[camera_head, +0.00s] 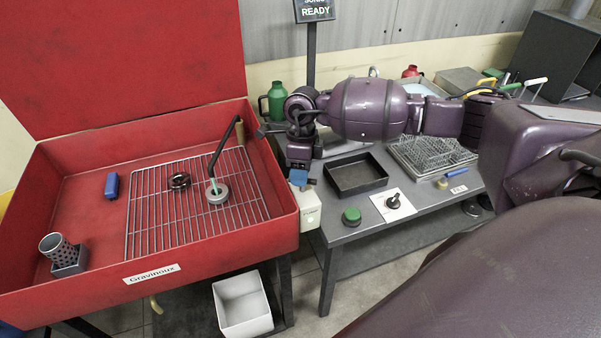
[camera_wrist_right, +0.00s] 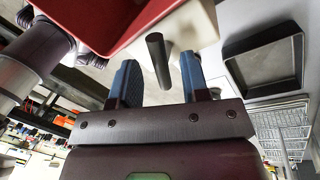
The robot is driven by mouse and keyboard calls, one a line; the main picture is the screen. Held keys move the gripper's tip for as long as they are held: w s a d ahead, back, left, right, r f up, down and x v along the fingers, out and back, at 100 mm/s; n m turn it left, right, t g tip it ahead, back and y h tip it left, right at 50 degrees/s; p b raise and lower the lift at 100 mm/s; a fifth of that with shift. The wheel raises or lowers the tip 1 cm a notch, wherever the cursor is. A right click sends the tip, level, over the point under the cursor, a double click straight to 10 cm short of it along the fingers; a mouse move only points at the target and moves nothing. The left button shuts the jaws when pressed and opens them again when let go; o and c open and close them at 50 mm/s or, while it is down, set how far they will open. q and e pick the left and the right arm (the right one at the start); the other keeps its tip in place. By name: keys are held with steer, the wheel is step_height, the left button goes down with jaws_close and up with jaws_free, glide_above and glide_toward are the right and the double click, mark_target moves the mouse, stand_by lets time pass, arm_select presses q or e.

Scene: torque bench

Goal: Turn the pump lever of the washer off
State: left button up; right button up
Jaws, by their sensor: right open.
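The washer is a red open tub (camera_head: 90,262) with a raised red lid (camera_head: 120,50). A white box (camera_head: 310,218) sits at its right side; it also shows in the right wrist view (camera_wrist_right: 205,45). A dark, rod-like lever (camera_wrist_right: 158,60) stands out from the box in the right wrist view. My right gripper (camera_head: 299,179) is above the box, its blue fingers pointing down and hiding the lever in the head view. In the wrist view the open gripper (camera_wrist_right: 159,85) has one finger on each side of the lever, with visible gaps. My left gripper is not in view.
The tub's right wall (camera_head: 272,165) is close to my gripper. A white bin (camera_head: 242,304) stands below.

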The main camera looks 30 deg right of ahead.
steer(key=shift+f, duration=0.3)
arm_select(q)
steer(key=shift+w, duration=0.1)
arm_select(e)
steer(key=shift+c, duration=0.2)
jaws_close()
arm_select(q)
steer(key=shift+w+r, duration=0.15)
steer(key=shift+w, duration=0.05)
